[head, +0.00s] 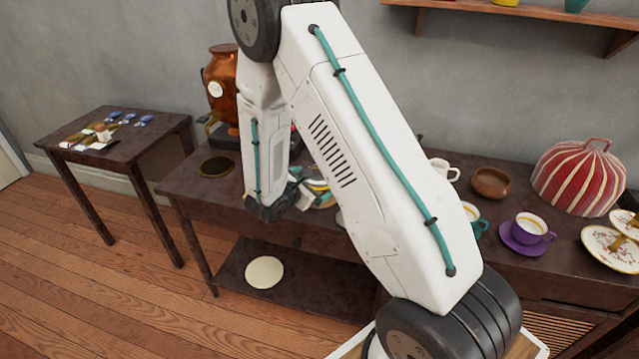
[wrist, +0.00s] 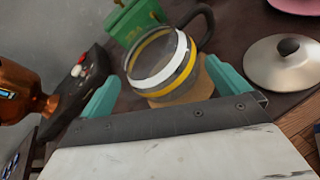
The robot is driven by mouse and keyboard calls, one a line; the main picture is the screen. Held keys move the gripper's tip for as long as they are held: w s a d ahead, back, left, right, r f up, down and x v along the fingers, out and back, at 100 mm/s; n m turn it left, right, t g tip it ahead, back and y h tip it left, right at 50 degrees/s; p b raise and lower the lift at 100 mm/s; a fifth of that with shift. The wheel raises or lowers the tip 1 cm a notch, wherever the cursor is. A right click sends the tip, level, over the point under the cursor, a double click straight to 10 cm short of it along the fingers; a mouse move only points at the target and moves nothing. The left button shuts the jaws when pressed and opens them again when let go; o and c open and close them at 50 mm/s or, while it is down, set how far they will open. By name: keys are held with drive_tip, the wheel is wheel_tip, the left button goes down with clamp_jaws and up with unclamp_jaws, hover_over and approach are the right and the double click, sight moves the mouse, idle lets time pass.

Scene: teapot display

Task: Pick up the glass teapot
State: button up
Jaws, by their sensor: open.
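The glass teapot (wrist: 158,60) shows in the wrist view as a clear round vessel with white and yellow bands and a dark handle (wrist: 203,18) at its upper right. My gripper (wrist: 164,74) is open. Its two teal fingers lie left and right of the teapot's near side, and I cannot tell whether they touch it. A tan piece (wrist: 192,88) shows at the teapot's near side, partly hidden by the gripper. In the head view my arm hides most of the teapot; only yellow and pale bits show (head: 318,186) beside my gripper.
In the wrist view, a green container (wrist: 128,22) stands close behind the teapot. A pale lid with a dark knob (wrist: 283,64) lies right. A copper urn (head: 221,78) stands left. Cups, a brown bowl (head: 490,183) and a striped cosy (head: 580,178) fill the table's right side.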

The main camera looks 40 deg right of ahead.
drive_tip(key=x, duration=0.4)
drive_tip(key=shift+f, duration=0.35)
drive_tip(key=c, duration=0.8)
drive_tip(key=shift+r, duration=0.15)
